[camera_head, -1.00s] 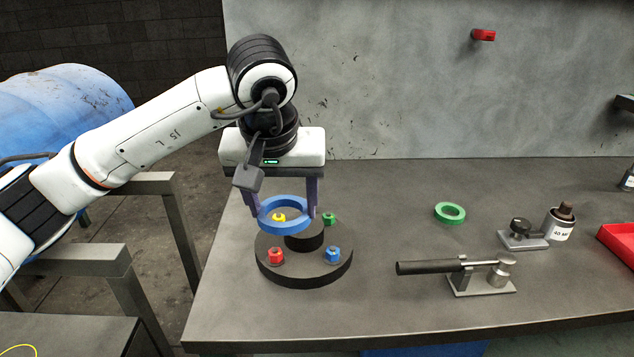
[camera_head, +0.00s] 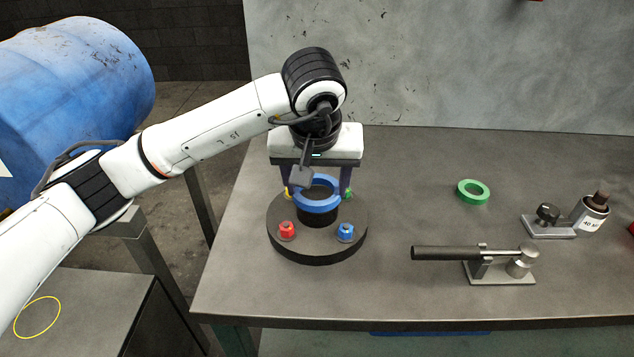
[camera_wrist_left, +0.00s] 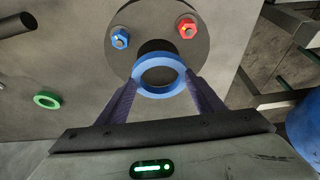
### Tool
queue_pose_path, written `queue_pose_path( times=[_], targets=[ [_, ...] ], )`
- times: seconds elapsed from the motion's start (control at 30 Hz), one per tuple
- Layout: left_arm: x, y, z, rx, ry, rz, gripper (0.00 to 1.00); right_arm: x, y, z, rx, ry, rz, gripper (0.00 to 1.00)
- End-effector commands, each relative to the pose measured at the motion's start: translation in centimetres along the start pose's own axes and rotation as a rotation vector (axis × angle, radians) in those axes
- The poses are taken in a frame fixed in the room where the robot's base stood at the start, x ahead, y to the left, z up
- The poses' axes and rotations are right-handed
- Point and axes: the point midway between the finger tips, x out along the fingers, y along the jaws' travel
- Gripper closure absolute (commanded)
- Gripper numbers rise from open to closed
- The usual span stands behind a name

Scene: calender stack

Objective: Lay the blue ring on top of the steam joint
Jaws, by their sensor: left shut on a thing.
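The blue ring (camera_head: 317,205) is held between the fingers of my left gripper (camera_head: 318,190). It also shows in the left wrist view (camera_wrist_left: 160,89), with a finger at each side. The steam joint (camera_head: 318,250) is a dark round flange with a raised black hub (camera_head: 318,219) in its middle and coloured nuts around it. The ring is over the hub in the head view. In the left wrist view the hub shows through and behind the ring. Whether the ring touches the hub I cannot tell. My right gripper is not in view.
A green ring (camera_head: 460,195) lies on the grey table (camera_head: 390,290) to the right. A metal clamp with a black handle (camera_head: 450,253) lies nearer the front. A small clamp (camera_head: 548,222) and a labelled bottle (camera_head: 590,214) stand further right. A blue barrel (camera_head: 75,85) is at left.

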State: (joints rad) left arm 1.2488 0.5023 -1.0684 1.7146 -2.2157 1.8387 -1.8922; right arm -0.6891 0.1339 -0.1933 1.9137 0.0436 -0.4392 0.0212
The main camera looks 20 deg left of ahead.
Motion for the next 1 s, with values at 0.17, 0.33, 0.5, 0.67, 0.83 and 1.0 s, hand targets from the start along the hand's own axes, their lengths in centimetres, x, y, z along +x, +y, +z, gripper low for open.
queue_pose_path(
  times=[0.17,0.33,0.5,0.67,0.83,1.0],
  targets=[
    [0.3,0.0,0.1,0.000,0.003,0.001,0.61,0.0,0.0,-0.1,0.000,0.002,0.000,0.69],
    [0.6,0.0,0.2,0.000,0.003,0.001,0.61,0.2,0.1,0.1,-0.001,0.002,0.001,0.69],
    [0.8,0.0,0.3,0.000,0.002,0.001,0.27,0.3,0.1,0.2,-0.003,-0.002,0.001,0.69],
    [0.8,0.0,0.3,0.000,0.001,0.001,0.20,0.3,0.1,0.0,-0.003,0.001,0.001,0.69],
    [0.7,0.0,0.3,0.000,0.002,0.001,0.20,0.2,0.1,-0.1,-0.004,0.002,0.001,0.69],
    [-0.5,0.1,0.0,0.001,0.004,0.003,0.20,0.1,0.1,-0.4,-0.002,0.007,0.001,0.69]
  ],
)
